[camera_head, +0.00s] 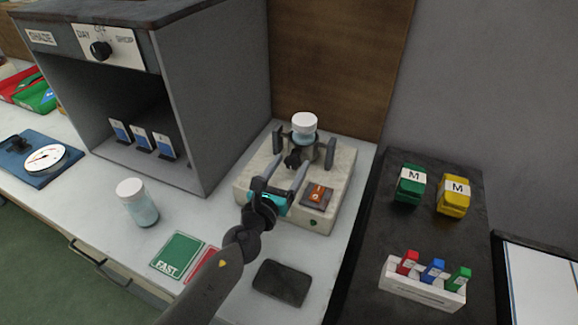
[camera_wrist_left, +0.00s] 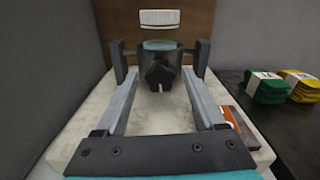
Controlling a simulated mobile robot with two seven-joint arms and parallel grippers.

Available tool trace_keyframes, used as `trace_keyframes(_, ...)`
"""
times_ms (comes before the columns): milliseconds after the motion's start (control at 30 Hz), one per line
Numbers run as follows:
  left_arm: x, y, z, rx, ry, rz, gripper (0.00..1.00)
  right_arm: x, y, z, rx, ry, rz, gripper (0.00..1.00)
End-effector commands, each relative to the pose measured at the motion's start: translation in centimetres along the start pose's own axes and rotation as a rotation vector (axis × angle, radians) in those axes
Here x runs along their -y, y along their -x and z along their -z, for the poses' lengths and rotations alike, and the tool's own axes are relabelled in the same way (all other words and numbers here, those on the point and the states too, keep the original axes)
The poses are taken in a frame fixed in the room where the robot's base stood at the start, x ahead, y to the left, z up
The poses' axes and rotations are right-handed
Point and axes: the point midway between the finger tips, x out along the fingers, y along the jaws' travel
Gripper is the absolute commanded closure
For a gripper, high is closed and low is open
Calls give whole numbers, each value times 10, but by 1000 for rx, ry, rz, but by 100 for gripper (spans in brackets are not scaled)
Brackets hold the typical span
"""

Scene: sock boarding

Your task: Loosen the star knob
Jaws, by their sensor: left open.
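The black star knob (camera_head: 292,160) is on the front of a dark clamp on a pale stone-like base (camera_head: 343,172). It also shows in the left wrist view (camera_wrist_left: 160,72). A jar with a white lid (camera_head: 304,121) stands upright in the clamp, between two dark posts. My left gripper (camera_head: 289,167) is open and empty, pointing at the knob. In the left wrist view its two fingertips lie to the left and right of the knob; I cannot tell whether they reach its depth. They show no contact with it. My right gripper is not in view.
An orange-brown switch plate (camera_head: 318,195) is on the base, close to my right-hand finger. A grey shade box (camera_head: 213,85) stands at left.

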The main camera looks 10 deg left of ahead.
Motion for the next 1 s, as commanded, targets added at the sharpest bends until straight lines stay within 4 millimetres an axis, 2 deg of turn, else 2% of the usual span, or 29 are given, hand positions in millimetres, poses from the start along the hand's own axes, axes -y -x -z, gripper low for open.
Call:
trace_keyframes(167, 0, 0, 0, 0, 0, 0, 31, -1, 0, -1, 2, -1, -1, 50)
trace_keyframes(767, 0, 0, 0, 1, 1, 0, 99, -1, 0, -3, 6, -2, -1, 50)
trace_keyframes(1000, 0, 0, 0, 1, 3, 0, 100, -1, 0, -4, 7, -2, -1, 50)
